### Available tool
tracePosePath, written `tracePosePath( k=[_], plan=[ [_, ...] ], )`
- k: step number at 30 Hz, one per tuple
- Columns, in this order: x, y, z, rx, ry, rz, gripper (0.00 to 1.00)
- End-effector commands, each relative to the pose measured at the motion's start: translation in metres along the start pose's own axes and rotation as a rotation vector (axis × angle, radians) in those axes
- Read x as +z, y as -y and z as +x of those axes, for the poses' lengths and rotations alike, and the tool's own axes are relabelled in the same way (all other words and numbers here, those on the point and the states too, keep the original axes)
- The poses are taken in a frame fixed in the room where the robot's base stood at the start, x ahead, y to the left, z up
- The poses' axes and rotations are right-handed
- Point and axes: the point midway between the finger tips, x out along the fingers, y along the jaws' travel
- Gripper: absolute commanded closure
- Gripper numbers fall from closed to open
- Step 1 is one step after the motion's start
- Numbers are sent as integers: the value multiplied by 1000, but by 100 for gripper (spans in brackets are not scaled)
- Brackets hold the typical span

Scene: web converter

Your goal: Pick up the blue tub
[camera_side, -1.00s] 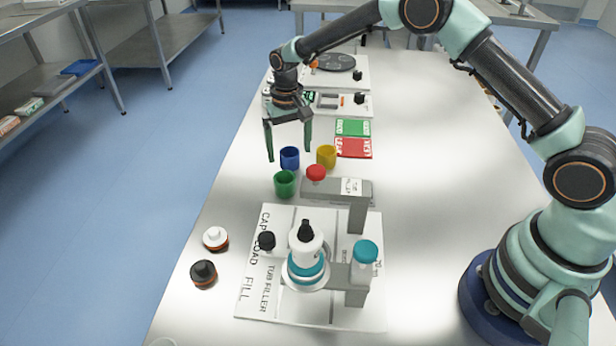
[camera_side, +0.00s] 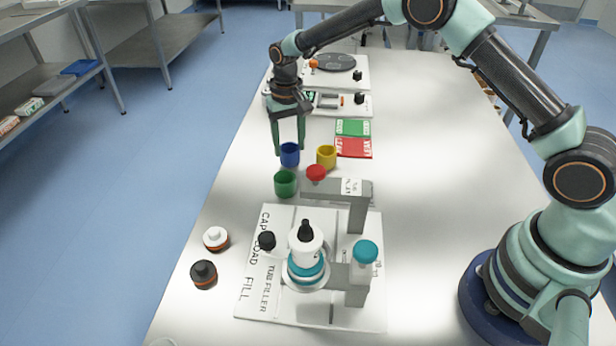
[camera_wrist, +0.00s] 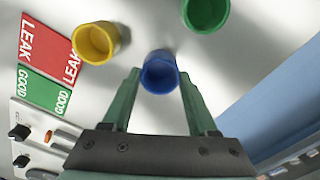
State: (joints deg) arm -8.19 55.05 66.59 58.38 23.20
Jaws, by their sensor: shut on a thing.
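The blue tub (camera_side: 290,155) stands upright on the white table in the side view, behind the green tub and left of the yellow one. In the wrist view the blue tub (camera_wrist: 160,74) sits between the two green finger tips. My gripper (camera_side: 290,150) points down over it, with its fingers on either side of the tub, shut on it. The gripper also shows in the wrist view (camera_wrist: 160,76). Whether the tub is off the table cannot be told.
A yellow tub (camera_side: 326,156) and a green tub (camera_side: 285,183) stand close by. Red (camera_side: 353,148) and green (camera_side: 352,128) label cards lie to the right. A filler station (camera_side: 335,215) with a red knob stands in front. The table's left edge is near.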

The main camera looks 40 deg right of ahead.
Motion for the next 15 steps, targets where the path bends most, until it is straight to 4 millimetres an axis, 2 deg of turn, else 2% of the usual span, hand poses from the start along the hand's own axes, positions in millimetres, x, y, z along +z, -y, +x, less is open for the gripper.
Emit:
tracePosePath(
  k=[15],
  plan=[
    [0,0,-29,0,-1,0,87]
  ],
)
